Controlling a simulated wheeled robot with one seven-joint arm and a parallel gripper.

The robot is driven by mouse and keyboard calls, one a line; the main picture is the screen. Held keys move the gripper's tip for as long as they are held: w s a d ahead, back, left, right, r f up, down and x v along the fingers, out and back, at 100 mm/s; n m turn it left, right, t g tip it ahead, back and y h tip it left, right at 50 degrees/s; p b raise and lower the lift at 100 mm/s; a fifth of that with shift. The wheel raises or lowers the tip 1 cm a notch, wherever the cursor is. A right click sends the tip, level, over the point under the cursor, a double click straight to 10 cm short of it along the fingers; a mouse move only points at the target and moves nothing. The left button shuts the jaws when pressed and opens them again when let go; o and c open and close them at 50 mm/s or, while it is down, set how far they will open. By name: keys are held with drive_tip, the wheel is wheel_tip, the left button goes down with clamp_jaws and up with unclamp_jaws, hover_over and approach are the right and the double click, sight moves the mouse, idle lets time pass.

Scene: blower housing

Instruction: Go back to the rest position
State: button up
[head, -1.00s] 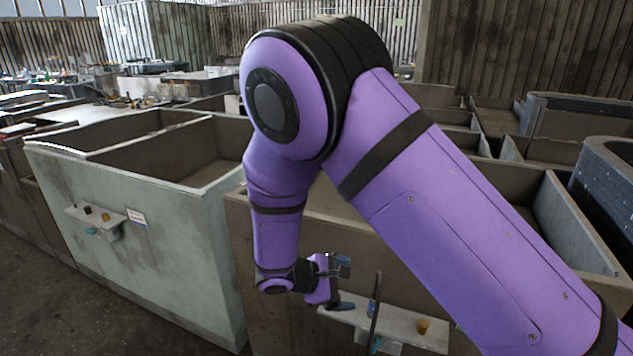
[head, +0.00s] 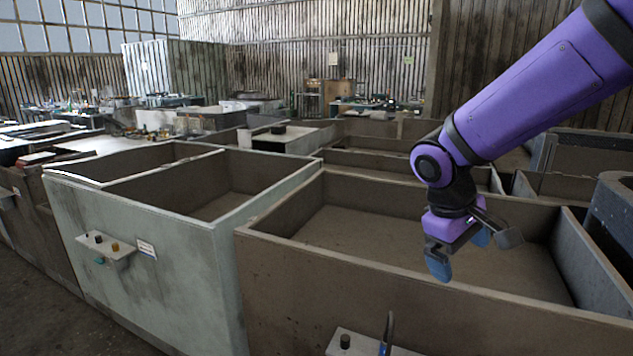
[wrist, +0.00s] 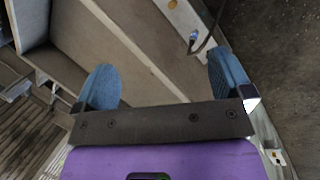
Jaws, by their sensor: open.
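My gripper (head: 460,256) hangs from my purple arm at the right of the head view, in front of and above the near wall of a brown open bin (head: 330,235). Its two blue-padded fingers are apart, with nothing between them. In the wrist view my gripper (wrist: 167,85) also shows its fingers spread wide, with the bin wall and a control shelf beyond them. The wrist camera looks down along the bin's front.
A control shelf (head: 350,342) with a black knob and a cable sticks out of the bin's front. A pale green bin (head: 160,260) with its own shelf (head: 108,248) stands to the left. More bins fill the background. Bare floor (head: 50,310) lies at the lower left.

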drive_tip(key=s+d+r+m+t+y, duration=0.2)
drive_tip(key=s+r, duration=0.3)
drive_tip(key=s, duration=0.3)
drive_tip(key=s+d+r+m+t+y, duration=0.2)
drive_tip(key=s+d+r+m, duration=0.2)
drive_tip(key=s, duration=0.4)
drive_tip(key=shift+d+r+t, duration=0.2)
drive_tip(key=shift+r+t, duration=0.2)
drive_tip(key=shift+r, duration=0.1)
